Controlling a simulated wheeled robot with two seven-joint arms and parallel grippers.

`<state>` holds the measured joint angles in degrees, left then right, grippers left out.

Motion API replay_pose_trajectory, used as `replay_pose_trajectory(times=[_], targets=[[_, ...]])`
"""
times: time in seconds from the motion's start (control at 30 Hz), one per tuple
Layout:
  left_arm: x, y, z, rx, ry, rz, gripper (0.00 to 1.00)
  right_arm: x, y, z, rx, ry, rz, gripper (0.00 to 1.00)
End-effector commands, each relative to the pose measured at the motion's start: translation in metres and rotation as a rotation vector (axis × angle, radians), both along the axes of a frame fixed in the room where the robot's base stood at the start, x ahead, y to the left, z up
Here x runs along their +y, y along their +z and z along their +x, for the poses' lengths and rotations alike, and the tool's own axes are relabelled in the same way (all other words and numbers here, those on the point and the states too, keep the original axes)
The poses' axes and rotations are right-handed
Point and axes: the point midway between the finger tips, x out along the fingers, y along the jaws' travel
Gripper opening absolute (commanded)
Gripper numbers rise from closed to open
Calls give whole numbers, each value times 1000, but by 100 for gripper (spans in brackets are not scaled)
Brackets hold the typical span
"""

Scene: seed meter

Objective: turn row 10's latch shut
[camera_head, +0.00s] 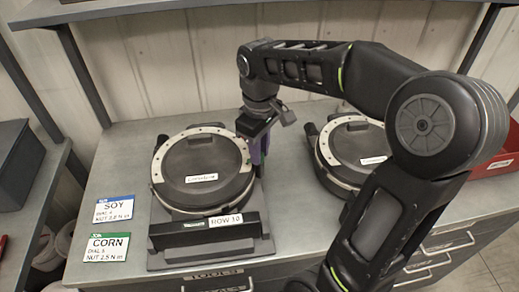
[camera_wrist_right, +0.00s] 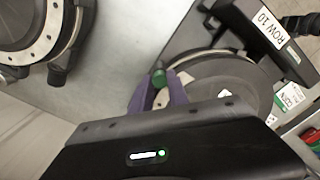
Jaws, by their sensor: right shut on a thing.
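The row 10 seed meter (camera_head: 203,158) is a round black unit with a pale ring and a closed lid, on a grey stand labelled ROW 10 (camera_head: 226,220). My right gripper (camera_head: 257,150) reaches down at the meter's right rim; its purple fingers are partly hidden by the wrist. In the right wrist view, the purple fingers (camera_wrist_right: 166,92) are shut on the latch, whose green end (camera_wrist_right: 158,77) shows between them beside the meter's dark lid (camera_wrist_right: 222,85). My left gripper is not in view.
A second round meter (camera_head: 352,135) stands to the right, partly behind my right arm. SOY (camera_head: 114,208) and CORN (camera_head: 106,247) cards lie left of the stand. A red bin (camera_head: 497,163) is at the far right. A shelf edge (camera_head: 130,9) runs above the bench.

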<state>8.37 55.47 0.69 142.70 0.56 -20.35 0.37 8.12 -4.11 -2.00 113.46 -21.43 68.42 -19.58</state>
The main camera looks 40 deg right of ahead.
Motion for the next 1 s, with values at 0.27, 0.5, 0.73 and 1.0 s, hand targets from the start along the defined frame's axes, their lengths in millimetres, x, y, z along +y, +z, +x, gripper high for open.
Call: replay_pose_trajectory(times=[0.27,0.5,0.73,1.0], targets=[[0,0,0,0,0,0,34,0,0,0,-1,-1,-1,39],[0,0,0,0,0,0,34,0,0,0,0,-1,0,43],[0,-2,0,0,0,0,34,0,11,1,-3,-2,-1,43],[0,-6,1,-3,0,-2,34,0,54,1,-5,0,0,43]])
